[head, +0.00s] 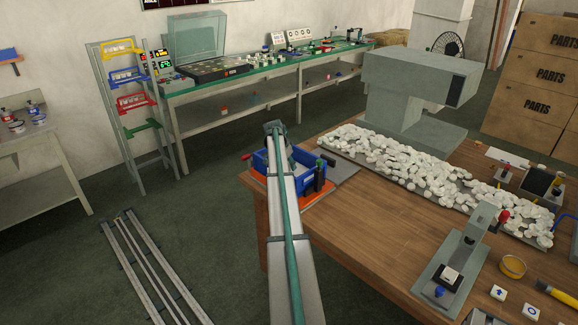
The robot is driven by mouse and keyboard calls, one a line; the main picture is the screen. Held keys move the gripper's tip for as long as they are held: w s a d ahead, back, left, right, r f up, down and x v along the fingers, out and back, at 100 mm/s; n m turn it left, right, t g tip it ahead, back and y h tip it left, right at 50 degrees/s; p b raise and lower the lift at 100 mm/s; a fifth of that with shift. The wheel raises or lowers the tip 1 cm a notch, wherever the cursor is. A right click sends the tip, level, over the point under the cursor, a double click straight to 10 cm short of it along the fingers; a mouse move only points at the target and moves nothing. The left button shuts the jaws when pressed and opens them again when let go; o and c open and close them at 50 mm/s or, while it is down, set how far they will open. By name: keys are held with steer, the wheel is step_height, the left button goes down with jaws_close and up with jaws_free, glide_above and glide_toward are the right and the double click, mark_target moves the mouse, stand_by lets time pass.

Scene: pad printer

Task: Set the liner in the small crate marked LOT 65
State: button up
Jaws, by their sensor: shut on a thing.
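A small blue crate (309,172) stands on an orange mat (318,196) at the near left corner of the wooden table in the head view. It bears a small pale label that is too small to read. My long grey and green arm crosses in front of the crate and hides its middle and much of its inside. The far end of my arm is over the crate's back side. My gripper's fingers are hidden behind the arm, and I cannot make out the liner.
Dark upright parts (320,175) stand at the crate's right side. A grey board covered with white pieces (400,165) lies to the right, before a large grey machine (410,95). A small grey press (462,255) stands nearer. Rails (150,265) lie on the floor at left.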

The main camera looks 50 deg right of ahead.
steer(key=shift+f, duration=0.6)
steer(key=shift+f, duration=0.1)
steer(key=o, duration=1.2)
steer(key=shift+o, duration=0.2)
steer(key=b+v, duration=0.2)
steer(key=v, duration=1)
